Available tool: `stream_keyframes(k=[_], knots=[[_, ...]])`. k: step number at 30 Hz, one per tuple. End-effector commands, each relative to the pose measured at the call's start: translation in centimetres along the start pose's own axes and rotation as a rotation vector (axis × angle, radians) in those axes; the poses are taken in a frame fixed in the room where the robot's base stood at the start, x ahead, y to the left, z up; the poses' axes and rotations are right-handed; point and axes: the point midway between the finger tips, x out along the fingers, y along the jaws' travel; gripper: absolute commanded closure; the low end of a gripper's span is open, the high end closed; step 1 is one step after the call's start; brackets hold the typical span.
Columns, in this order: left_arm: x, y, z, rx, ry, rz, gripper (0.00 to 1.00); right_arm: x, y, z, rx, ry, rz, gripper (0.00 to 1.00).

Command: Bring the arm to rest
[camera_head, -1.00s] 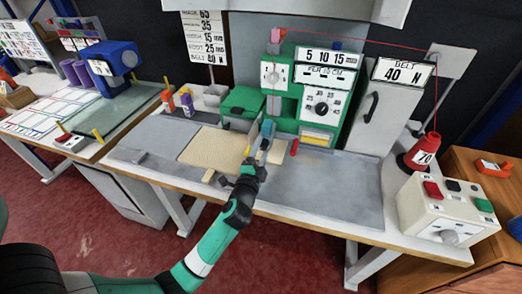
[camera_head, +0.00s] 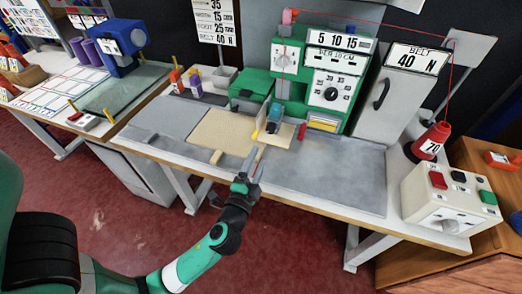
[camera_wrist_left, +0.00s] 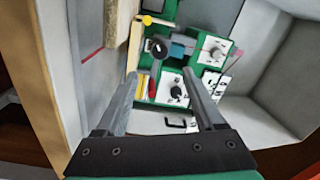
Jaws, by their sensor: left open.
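My left gripper (camera_head: 248,166) is over the front part of the sewing table, near its front edge, with nothing between its fingers. In the left wrist view its two fingers (camera_wrist_left: 160,78) stand apart, with the green machine (camera_wrist_left: 168,100) seen beyond them. The tan rug piece (camera_head: 225,132) lies flat on the table, left of the machine's blue presser part (camera_head: 274,115). The gripper is apart from both. My right gripper is not in view.
The green machine (camera_head: 318,75) with dials stands at the back. A red thread cone (camera_head: 432,138) and a control box (camera_head: 450,198) with buttons are at the right. The grey table surface (camera_head: 335,180) right of the gripper is clear. A second table (camera_head: 55,115) stands at left.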

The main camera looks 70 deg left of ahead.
Motion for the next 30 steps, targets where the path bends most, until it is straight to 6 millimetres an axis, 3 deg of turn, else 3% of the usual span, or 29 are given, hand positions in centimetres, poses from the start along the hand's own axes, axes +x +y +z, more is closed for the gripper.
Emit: stream_keyframes(k=[16, 20, 23, 26, 30], knots=[[-0.1, 0.0, 0.0, 0.0, 0.0, 0.0, 0.3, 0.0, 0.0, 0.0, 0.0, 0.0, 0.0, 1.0], [0.2, -1.9, -1.6, -0.015, 0.02, -0.013, 0.3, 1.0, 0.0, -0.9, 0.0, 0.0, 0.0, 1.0], [1.4, -6.0, -5.2, -0.07, 0.061, -0.067, 0.3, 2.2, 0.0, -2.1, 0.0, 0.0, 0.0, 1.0], [2.5, -12.6, -10.3, -0.188, 0.13, -0.142, 0.3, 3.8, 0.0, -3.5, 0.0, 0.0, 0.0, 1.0], [2.9, -22.8, -17.9, -0.459, 0.271, -0.2, 0.3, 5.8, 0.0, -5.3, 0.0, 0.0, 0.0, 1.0]])
